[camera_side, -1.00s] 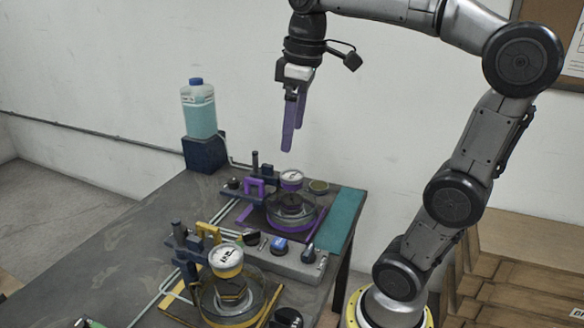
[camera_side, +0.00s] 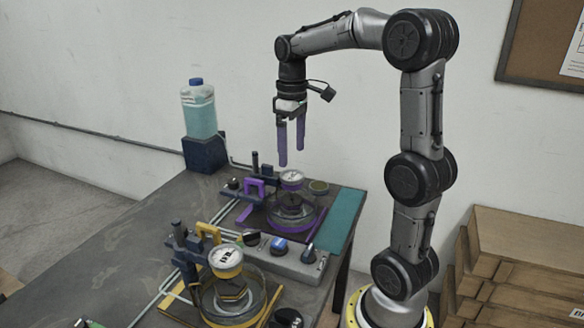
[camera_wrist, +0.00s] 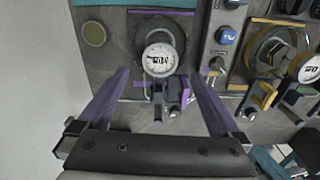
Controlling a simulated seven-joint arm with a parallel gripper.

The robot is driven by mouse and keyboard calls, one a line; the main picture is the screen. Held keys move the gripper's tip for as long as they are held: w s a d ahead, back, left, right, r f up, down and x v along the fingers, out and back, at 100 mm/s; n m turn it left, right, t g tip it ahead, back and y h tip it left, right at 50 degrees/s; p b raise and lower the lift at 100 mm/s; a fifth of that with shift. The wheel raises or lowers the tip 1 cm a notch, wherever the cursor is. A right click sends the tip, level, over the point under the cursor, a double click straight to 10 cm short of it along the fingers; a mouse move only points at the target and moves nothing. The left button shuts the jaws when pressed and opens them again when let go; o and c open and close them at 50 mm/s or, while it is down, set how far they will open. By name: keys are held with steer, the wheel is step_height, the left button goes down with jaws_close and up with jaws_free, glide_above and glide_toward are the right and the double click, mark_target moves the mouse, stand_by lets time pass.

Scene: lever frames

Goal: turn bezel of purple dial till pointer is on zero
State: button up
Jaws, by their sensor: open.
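The purple dial (camera_side: 291,177) has a white round face and sits on a purple-trimmed lever frame at the back of the table. It also shows in the wrist view (camera_wrist: 159,60), face towards the camera, with a dark pointer and marks too small to read. The purple lever handle (camera_side: 256,187) stands to its left in the side view. My gripper (camera_side: 291,160) has two long purple fingers pointing down, spread apart and empty, just above the dial. In the wrist view its fingers (camera_wrist: 160,82) lie on either side of the dial, apart from it.
A yellow frame with another white dial (camera_side: 226,258) stands nearer the front. A grey control box (camera_side: 285,257) with knobs lies between the frames. A blue-liquid jug (camera_side: 199,112) stands at the back left. A teal strip (camera_side: 341,217) runs along the right edge.

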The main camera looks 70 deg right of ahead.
mark_target(292, 175)
steer(key=shift+f, duration=2.75)
steer(key=shift+c, duration=0.3)
steer(key=c, duration=1.3)
steer(key=shift+o, duration=0.2)
steer(key=shift+r+n, duration=0.1)
steer(key=shift+n, duration=0.5)
steer(key=o, duration=1.3)
step_height(292, 175, up, 14)
steer(key=shift+f, duration=0.1)
